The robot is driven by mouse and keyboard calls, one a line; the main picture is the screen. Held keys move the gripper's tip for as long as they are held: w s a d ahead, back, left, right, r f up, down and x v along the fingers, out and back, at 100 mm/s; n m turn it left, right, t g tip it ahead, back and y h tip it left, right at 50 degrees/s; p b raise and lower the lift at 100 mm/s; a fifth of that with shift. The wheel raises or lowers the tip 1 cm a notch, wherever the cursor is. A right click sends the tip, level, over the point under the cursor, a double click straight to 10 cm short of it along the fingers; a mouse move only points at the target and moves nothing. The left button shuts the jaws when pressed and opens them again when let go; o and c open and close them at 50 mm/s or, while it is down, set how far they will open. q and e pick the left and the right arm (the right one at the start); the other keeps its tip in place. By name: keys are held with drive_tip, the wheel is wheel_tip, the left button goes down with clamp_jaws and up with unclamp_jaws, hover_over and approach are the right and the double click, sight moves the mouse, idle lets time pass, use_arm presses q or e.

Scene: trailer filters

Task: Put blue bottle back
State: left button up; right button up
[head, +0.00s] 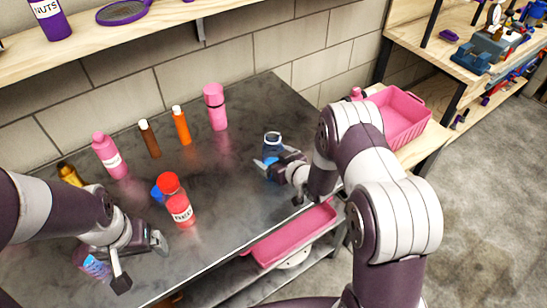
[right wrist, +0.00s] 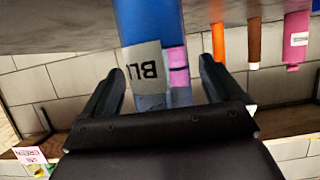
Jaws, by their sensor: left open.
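The blue bottle (head: 272,141) stands upright on the dark metal table, near its right end. My right gripper (head: 272,166) is at the bottle. In the right wrist view, which is upside down, the blue bottle (right wrist: 140,22) shows a white label with "BLU" and lies between the spread fingers of the gripper (right wrist: 162,82). A gap shows beside the bottle on the right, so the fingers are not closed on it. My left gripper (head: 140,263) is open and empty over the table's front left part.
A red bottle (head: 178,205) stands mid-table with a blue item (head: 157,193) behind it. A pink bin (head: 405,115) is at right; a pink tray (head: 290,236) sits below.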

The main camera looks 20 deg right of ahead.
drive_tip(key=shift+r, duration=0.1)
drive_tip(key=shift+r, duration=0.25)
drive_tip(key=s+d+r+m+g+h, duration=0.1)
drive_tip(key=s+d+r+g+h, duration=0.15)
drive_tip(key=s, duration=0.35)
drive_tip(key=s+d+r+g+h, duration=0.2)
drive_tip(key=s+d+r, duration=0.15)
drive_tip(key=s, duration=0.25)
drive_tip(key=s+a+r+m+g, duration=0.1)
drive_tip(key=s+a+r+g, duration=0.1)
drive_tip(key=s, duration=0.5)
drive_tip(key=s+a+r+m+g, duration=0.1)
drive_tip(key=s+r+g, duration=0.2)
drive_tip(key=s, duration=0.4)
drive_tip(key=shift+a+m+g, duration=0.4)
drive_tip(key=shift+g, duration=0.45)
drive_tip(key=shift+s, duration=0.1)
